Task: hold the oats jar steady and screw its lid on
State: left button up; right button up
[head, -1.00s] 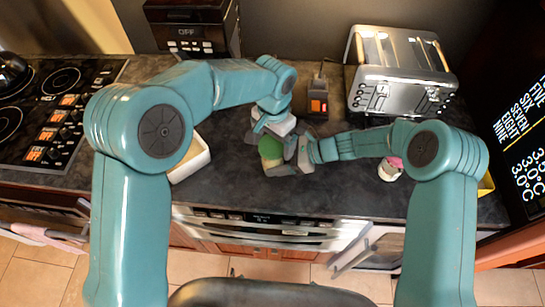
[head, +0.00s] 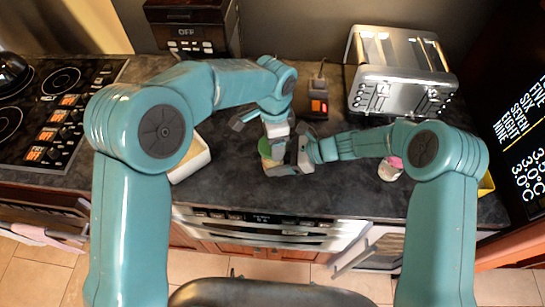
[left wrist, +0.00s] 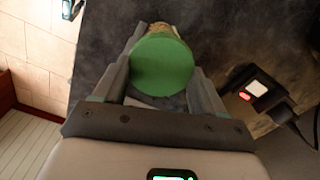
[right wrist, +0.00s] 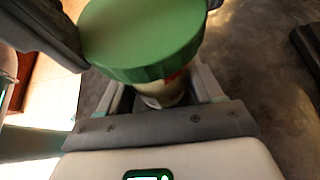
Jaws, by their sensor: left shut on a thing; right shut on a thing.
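The green lid (head: 264,147) sits on top of the oats jar (head: 268,163), which stands on the dark counter. My left gripper (left wrist: 165,62) is shut on the lid (left wrist: 162,66) from above, a finger on each side. In the right wrist view, a dark left finger lies against the lid (right wrist: 143,35). My right gripper (head: 284,160) is shut on the jar body (right wrist: 165,92), below the lid. The lid hides most of the jar in both wrist views, so I cannot tell how tightly it sits.
A small black device with an orange display (head: 318,106) stands behind the jar. A toaster (head: 400,75) is at the back right, a white box (head: 192,160) at left. A pink and white item (head: 390,170) is by my right arm. The counter's front edge (head: 330,212) is close.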

pick_arm(q)
jog(key=m, duration=0.5)
jog(key=shift+w+a, duration=0.1)
jog(key=m, duration=0.6)
jog(key=shift+w+r, duration=0.1)
jog(key=o, duration=1.1)
